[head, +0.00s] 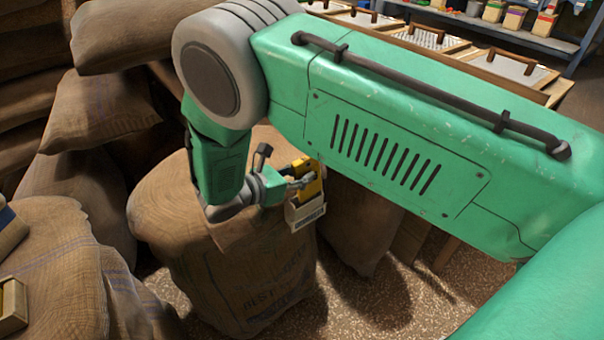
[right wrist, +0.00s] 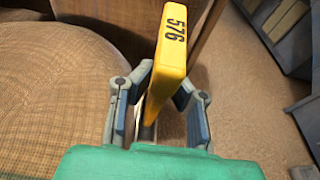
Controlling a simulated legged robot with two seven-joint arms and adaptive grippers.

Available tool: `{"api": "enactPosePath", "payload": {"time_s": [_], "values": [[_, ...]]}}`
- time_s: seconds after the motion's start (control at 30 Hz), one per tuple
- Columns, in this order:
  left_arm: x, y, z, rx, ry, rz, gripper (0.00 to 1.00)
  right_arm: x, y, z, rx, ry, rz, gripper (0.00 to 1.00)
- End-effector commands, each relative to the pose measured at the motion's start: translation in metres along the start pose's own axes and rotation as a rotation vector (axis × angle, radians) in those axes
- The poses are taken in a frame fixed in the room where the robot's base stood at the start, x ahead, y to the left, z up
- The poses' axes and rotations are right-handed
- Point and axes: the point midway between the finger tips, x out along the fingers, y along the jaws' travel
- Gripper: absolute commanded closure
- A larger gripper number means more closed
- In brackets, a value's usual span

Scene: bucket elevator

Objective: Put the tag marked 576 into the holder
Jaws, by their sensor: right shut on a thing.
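The yellow tag marked 576 (right wrist: 171,50) stands upright between the fingers of my right gripper (right wrist: 160,112) in the right wrist view. The gripper is shut on it. In the head view the tag (head: 311,172) shows as a small yellow piece at my right gripper (head: 297,181). A pale holder (head: 305,210) with a dark label strip sits at the front of a burlap sack, just below the tag. The tag's lower end appears to be at the holder's opening; I cannot tell how deep it sits. My left gripper is not in view.
The holder's sack (head: 235,275) stands on a speckled floor (head: 370,305), with other full sacks (head: 80,270) at left and behind. Another holder with a yellow piece (head: 12,305) shows at the left edge. Framed trays (head: 430,38) and a blue shelf (head: 535,38) are at the back right.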

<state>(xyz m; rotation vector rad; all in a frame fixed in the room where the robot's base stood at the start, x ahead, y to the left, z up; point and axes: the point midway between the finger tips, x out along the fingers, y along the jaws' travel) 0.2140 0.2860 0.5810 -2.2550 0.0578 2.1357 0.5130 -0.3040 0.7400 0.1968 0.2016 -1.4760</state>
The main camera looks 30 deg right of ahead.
Motion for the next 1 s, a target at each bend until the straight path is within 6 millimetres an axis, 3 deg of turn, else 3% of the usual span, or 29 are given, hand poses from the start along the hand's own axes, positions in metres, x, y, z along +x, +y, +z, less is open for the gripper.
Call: {"api": "enactPosePath", "payload": {"time_s": [0.03, 1.0], "values": [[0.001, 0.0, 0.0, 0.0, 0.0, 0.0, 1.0, 0.002, -0.004, -0.009, -0.011, 0.017, -0.006, 1.0], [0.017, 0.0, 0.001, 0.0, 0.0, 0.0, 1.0, 0.001, -0.005, -0.031, -0.012, 0.019, -0.009, 1.0]]}}
